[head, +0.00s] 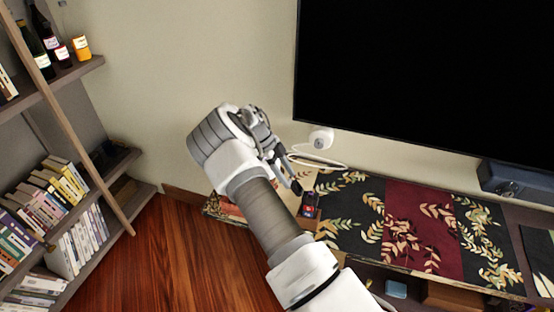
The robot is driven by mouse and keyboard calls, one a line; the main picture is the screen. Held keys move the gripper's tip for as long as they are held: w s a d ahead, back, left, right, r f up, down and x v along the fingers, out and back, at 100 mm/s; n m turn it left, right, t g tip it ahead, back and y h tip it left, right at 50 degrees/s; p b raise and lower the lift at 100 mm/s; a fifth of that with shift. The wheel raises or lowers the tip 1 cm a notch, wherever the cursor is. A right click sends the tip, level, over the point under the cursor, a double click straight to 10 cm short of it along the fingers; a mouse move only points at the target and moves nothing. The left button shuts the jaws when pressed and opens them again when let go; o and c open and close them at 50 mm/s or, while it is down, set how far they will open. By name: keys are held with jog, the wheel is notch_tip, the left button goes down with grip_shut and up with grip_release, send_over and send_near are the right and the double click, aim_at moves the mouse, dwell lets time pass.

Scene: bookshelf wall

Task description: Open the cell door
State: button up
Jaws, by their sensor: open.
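I cannot make out a cell door in the head view. My arm reaches up from the lower right, and my gripper (291,178) is in front of the wall, above the left end of a low cabinet. The gripper is open, and I see nothing between its fingers. Its fingers point down and to the right, towards a small dark object with a red part (309,205) on the cabinet. I cannot tell whether they touch it.
A bookshelf (84,75) with books and bottles stands at the left. A large black screen (430,75) hangs at the right above the low cabinet, which bears a patterned runner (405,215). A white cabled device (321,138) is near the wall. Wooden floor (170,250) lies clear between.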

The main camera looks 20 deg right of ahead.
jog(key=b+v, duration=0.1)
jog(key=v, duration=1.5)
jog(key=shift+r, duration=0.25)
jog(key=shift+w+a, duration=0.1)
jog(key=s+d+r+n+t+y, duration=0.25)
jog(key=s+r+n, duration=0.25)
jog(key=s+r, duration=0.3)
jog(key=s+d+r+n+t+y, duration=0.1)
jog(key=s+d+r+n+y, duration=0.2)
jog(key=s+r+n, duration=0.5)
jog(key=s+a+n+t, duration=0.2)
jog(key=s+n, duration=0.4)
jog(key=s, duration=0.4)
jog(key=s+a+n+t, duration=0.3)
jog(key=s+n, duration=0.2)
jog(key=s, duration=0.6)
jog(key=shift+s+r+n, duration=0.25)
jog(key=shift+n, duration=0.15)
